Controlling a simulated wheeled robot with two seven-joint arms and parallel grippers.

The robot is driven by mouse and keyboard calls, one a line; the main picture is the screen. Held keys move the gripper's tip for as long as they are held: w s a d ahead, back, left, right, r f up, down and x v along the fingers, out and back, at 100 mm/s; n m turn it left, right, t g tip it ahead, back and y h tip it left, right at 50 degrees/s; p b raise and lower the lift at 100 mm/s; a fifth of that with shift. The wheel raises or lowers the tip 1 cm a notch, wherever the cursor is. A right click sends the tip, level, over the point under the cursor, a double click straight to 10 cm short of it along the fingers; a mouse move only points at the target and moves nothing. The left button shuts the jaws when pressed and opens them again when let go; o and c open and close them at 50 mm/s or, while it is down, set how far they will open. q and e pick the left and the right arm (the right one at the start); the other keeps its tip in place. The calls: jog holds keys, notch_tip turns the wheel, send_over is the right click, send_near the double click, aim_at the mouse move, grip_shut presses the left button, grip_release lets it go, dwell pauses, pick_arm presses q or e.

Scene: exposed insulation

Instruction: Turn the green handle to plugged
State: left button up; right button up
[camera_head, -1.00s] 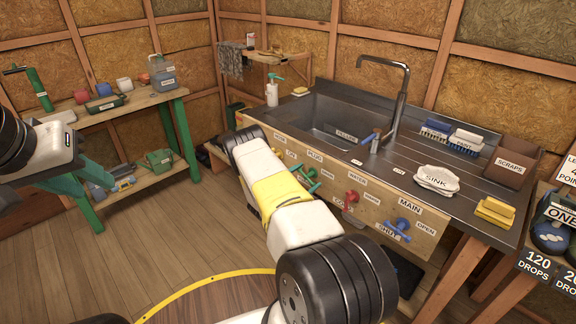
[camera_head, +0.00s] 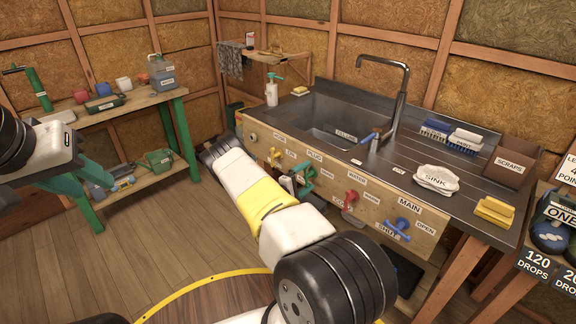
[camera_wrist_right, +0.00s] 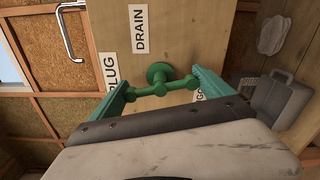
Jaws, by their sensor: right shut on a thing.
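The green handle (camera_wrist_right: 160,80) sits on the wooden front panel under the sink, and its crossbar spans between my right gripper's two green fingers (camera_wrist_right: 162,92). The fingers are shut on the bar's ends. In the head view the handle (camera_head: 303,179) is partly hidden by my right gripper and arm. A PLUG label (camera_wrist_right: 109,73) is beside the left finger and a DRAIN label (camera_wrist_right: 139,28) is above the handle. Another label by the right finger is mostly covered. My left gripper (camera_head: 80,176) hangs at the left, open and empty, away from the panel.
A red handle (camera_head: 351,199) and a blue handle (camera_head: 396,229) are on the same panel to the right. The steel sink (camera_head: 325,125) with its faucet (camera_head: 399,95) is above. A green-legged workbench (camera_head: 130,104) stands at the left. The floor between is clear.

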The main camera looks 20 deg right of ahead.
jog(key=shift+f+m, duration=0.1)
jog(key=shift+m, duration=1.1)
jog(key=shift+a, duration=0.1)
jog(key=o, duration=1.1)
jog(key=v, duration=0.7)
jog(key=shift+s+a, duration=0.15)
jog(key=shift+a, duration=0.2)
jog(key=shift+m, duration=0.3)
